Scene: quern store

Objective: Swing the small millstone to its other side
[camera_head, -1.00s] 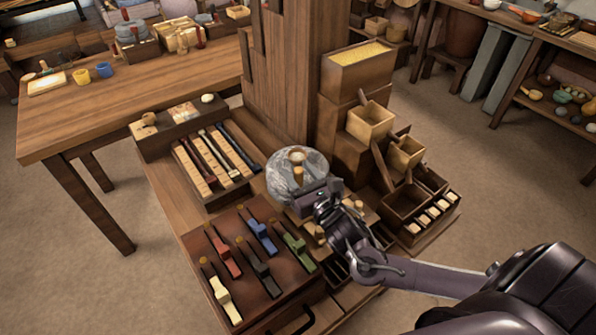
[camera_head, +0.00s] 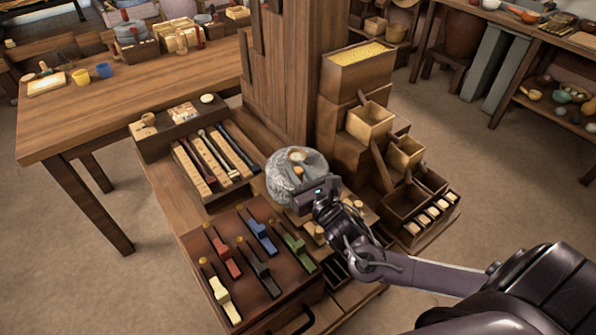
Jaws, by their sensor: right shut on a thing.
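The small millstone (camera_head: 283,182) is a round, mottled grey stone with a pale wooden hub in its top. It sits on the wooden stand at the foot of the thick post. A short wooden peg (camera_head: 299,172) stands on the stone's near side. My right gripper (camera_head: 308,194) reaches in from the lower right and is shut at this peg. Its jaws and wrist hide the stone's near right side and the exact contact. My left gripper is not in view.
A board of coloured sliders (camera_head: 237,296) lies in front. A tray of wooden bars (camera_head: 207,197) is to the left. Stepped wooden boxes (camera_head: 352,78) and hoppers crowd the right, close to my arm. The thick post (camera_head: 292,70) stands right behind the millstone.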

